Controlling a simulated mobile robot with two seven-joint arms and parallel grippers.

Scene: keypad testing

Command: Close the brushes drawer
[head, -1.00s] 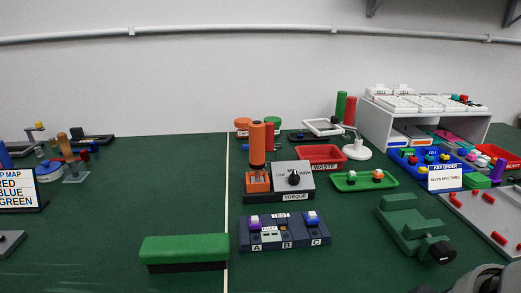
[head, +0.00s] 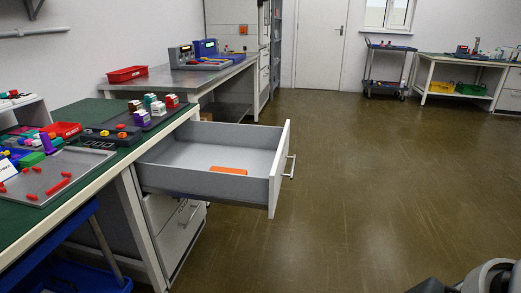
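A grey drawer (head: 215,185) stands pulled far out from under the end of the green-topped workbench. Its white front panel (head: 281,168) with a metal bar handle (head: 290,166) faces right, towards the open floor. A flat orange item (head: 229,170) lies in the drawer, near its front. I see no readable label on the drawer, so I cannot confirm that it is the brushes drawer. Neither gripper shows. Only a dark and grey part of my own arm is in the bottom right corner, well apart from the drawer.
The workbench (head: 121,152) at the left carries a grey tray (head: 62,170) and several small coloured parts. Below the open drawer is a closed cabinet front (head: 180,232). A second bench (head: 180,78) stands behind. The brown floor (head: 390,170) to the right is clear.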

